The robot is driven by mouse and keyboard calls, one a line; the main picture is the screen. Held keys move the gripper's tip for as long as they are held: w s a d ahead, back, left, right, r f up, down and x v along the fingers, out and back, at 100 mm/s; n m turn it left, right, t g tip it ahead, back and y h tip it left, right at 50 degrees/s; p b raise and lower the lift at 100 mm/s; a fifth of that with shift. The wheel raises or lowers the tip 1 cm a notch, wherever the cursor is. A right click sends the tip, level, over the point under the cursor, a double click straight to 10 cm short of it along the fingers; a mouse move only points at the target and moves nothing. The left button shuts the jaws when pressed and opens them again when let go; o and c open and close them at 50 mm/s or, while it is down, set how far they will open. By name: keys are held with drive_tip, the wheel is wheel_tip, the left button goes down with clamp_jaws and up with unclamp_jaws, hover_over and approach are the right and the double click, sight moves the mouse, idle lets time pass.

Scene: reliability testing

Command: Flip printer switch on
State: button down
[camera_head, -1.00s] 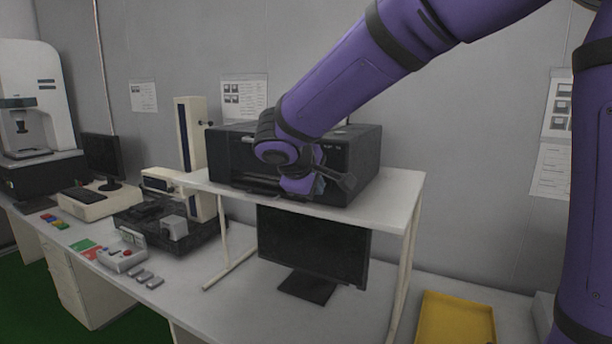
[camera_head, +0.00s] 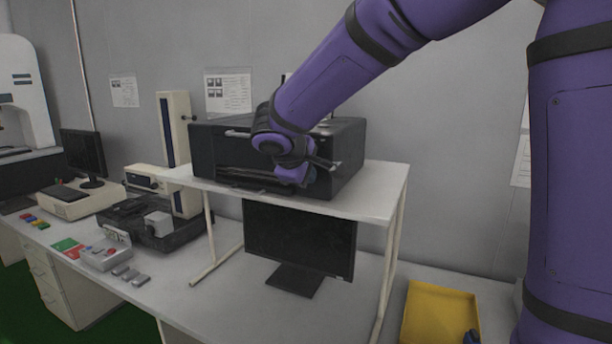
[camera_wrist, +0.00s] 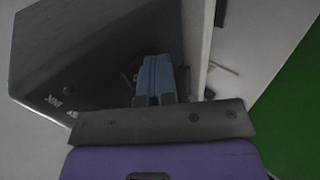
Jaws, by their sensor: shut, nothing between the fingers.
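The printer (camera_head: 225,155) is a black box standing on a white raised shelf (camera_head: 375,200). In the wrist view its dark face (camera_wrist: 80,50) fills the left side, with white lettering near the lower left. My gripper (camera_head: 311,178) is at the right part of the printer's front, low and near the shelf. In the wrist view its blue fingers (camera_wrist: 155,70) are together and empty, in front of the printer's dark face. I cannot tell whether they touch it. I cannot make out a power switch; my wrist hides part of the front.
A black monitor (camera_head: 300,240) stands under the shelf. A yellow tray (camera_head: 440,310) lies at the lower right. Lab devices, including a grey box with buttons (camera_head: 108,255), stand to the left. The bench below the shelf's left side has bare room.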

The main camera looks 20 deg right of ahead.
drive_tip(key=shift+r, duration=0.1)
drive_tip(key=shift+d+r, duration=0.1)
drive_tip(key=shift+r, duration=0.65)
